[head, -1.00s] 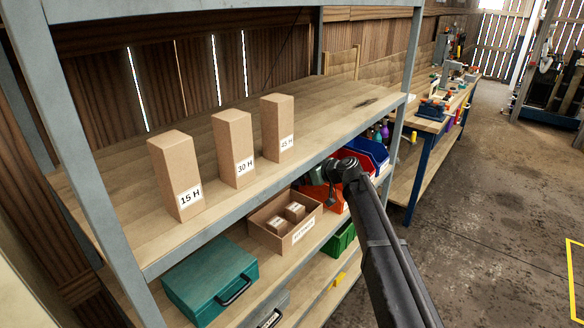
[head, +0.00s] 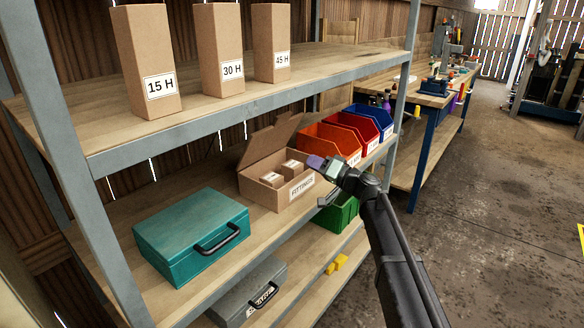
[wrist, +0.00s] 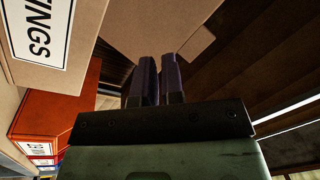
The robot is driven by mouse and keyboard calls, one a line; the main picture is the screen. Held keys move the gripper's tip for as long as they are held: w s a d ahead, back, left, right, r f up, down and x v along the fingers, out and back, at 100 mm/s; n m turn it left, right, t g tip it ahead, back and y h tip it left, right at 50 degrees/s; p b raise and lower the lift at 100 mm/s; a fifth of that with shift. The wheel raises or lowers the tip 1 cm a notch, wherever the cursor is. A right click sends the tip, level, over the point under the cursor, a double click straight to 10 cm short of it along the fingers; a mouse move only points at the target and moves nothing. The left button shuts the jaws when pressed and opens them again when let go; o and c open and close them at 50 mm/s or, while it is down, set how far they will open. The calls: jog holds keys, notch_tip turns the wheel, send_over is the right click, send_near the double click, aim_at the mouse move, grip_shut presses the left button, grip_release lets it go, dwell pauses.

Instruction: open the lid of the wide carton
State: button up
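The wide carton (head: 258,194), labelled FITTINGS, stands on the middle shelf with its top open and small boxes (head: 292,168) inside. Its lid (head: 272,142) stands up at the back, tilted. My gripper (head: 314,161) is at the carton's right side, near its front right corner and below the lid's top edge. In the wrist view the two dark fingers (wrist: 158,78) lie close together with only a narrow gap and nothing visible between them. A cardboard flap (wrist: 155,25) shows just beyond the fingertips; I cannot tell whether they touch it. The carton's labelled front (wrist: 85,55) is at the left there.
Orange (head: 322,137), red and blue bins stand right of the carton, close to my gripper. A teal case (head: 165,240) is to the left. A green bin (head: 340,214) and a grey case (head: 240,290) are below. Three tall cartons (head: 218,50) stand on the shelf above.

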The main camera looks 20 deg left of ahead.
jog(key=d+r+m+y, duration=0.1)
jog(key=m, duration=0.1)
jog(key=r+m+t+y+p, duration=0.1)
jog(key=m, duration=0.2)
jog(key=d+r+m+t+y, duration=0.1)
jog(key=m, duration=0.2)
jog(key=shift+s+d+r+y, duration=0.1)
jog(key=shift+d+r+y, duration=0.05)
jog(key=shift+d+y, duration=0.2)
grip_shut()
jog(key=m+p, duration=0.2)
jog(key=p, duration=0.6)
send_near(286, 117)
jog(key=x, duration=0.7)
jog(key=shift+s+a+r, duration=0.1)
jog(key=shift+a+r, duration=0.1)
jog(key=shift+a, duration=0.1)
